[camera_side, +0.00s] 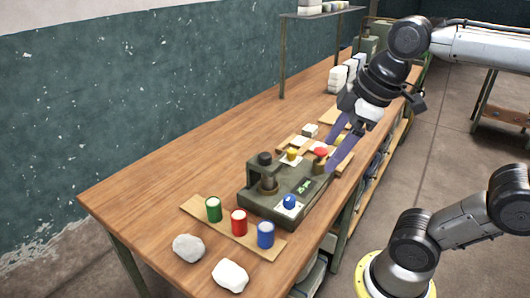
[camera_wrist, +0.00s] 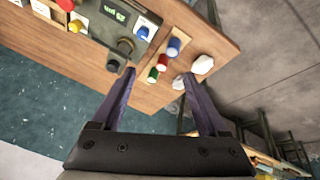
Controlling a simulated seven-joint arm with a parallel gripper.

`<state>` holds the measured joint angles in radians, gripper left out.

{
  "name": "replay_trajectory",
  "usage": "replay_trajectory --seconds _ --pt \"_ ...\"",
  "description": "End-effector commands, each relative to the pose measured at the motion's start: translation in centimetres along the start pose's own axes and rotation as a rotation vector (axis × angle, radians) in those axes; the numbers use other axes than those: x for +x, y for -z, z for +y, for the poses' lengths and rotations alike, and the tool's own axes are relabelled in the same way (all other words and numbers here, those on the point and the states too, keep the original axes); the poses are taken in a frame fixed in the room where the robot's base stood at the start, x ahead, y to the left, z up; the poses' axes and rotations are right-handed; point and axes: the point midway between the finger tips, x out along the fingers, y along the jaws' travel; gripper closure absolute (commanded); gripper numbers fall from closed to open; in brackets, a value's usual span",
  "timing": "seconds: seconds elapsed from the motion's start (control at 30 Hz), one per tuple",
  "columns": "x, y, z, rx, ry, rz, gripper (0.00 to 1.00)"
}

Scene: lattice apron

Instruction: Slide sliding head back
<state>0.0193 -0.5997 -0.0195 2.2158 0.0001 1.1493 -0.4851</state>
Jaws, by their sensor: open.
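The dark green machine (camera_side: 292,190) stands on the wooden table, with a small green display on its top. It carries a black-capped upright part (camera_side: 266,172), which may be the sliding head; the views do not make this certain. It also shows as a dark cylinder in the wrist view (camera_wrist: 124,47). A blue knob (camera_side: 289,201), a yellow knob (camera_side: 292,154) and a red knob (camera_side: 320,153) are on or beside the machine. My gripper (camera_side: 330,158) is open, with purple fingers at the machine's far right end. In the wrist view its fingers (camera_wrist: 158,73) hold nothing.
Green (camera_side: 213,209), red (camera_side: 239,222) and blue (camera_side: 265,234) cylinders stand on a wooden strip near the front, beside two pale stones (camera_side: 188,248). White blocks (camera_side: 338,78) and a shelf (camera_side: 322,12) are at the back. The table's left side is clear.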

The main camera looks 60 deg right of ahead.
Motion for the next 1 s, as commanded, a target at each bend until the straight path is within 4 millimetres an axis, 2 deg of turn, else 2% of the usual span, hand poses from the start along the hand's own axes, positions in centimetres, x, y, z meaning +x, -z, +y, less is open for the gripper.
replay_trajectory --seconds 0.1,0.27,0.37,0.53,0.73,0.83,1.0 --pt "-1.2 3.0 2.2 -0.116 0.022 -0.053 0.23" --pt "-1.6 7.1 5.7 -0.257 0.070 -0.127 0.23" --pt "-1.0 9.5 8.0 -0.321 0.106 -0.170 0.23" --pt "1.7 12.7 12.0 -0.373 0.167 -0.234 0.23" --pt "5.7 14.2 15.3 -0.338 0.209 -0.285 0.23" --pt "7.2 14.0 15.8 -0.325 0.231 -0.308 0.23" --pt "8.5 13.4 15.9 -0.315 0.242 -0.321 0.23"
